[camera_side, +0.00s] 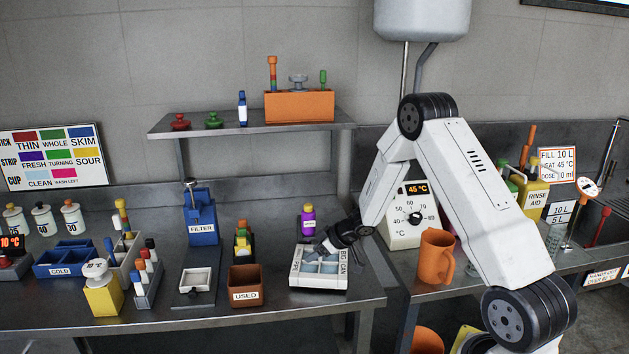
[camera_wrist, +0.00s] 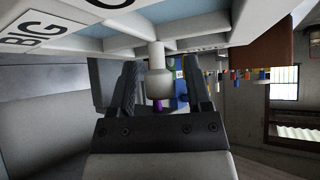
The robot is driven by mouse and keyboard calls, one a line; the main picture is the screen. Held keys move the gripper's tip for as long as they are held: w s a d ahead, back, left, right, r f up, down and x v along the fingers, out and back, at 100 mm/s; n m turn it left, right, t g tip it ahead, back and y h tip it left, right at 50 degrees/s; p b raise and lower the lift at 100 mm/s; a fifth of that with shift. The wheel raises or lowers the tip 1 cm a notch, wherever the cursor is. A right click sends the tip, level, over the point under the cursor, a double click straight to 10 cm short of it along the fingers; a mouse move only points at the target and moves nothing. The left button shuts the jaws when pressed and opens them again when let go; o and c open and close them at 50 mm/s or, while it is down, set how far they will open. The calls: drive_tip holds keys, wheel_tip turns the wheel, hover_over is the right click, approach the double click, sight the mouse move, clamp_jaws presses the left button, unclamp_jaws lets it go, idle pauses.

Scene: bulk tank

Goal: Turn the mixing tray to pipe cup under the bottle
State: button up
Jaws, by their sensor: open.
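The mixing tray (camera_side: 318,285) is white with pale blue compartments and sits at the front right of the steel bench. A BIG CAN label shows on its right side; I cannot read its left label clearly. The bottle (camera_side: 308,222), purple with a yellow cap, is just behind the tray. My gripper (camera_side: 335,243) is low over the tray's back right part. In the wrist view, the tray's wall (camera_wrist: 103,38) crosses the top. My open fingers (camera_wrist: 160,78) stand either side of a white knob (camera_wrist: 157,84); contact cannot be told.
A brown USED box (camera_side: 246,290) and a small white tray (camera_side: 196,281) stand left of the mixing tray. A rack of dark and coloured pieces (camera_side: 243,242) is behind the box. An orange jug (camera_side: 434,258) and the dial heater (camera_side: 408,226) stand to the right.

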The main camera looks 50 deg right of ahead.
drive_tip(key=shift+w, duration=0.1)
clamp_jaws()
idle(1.4)
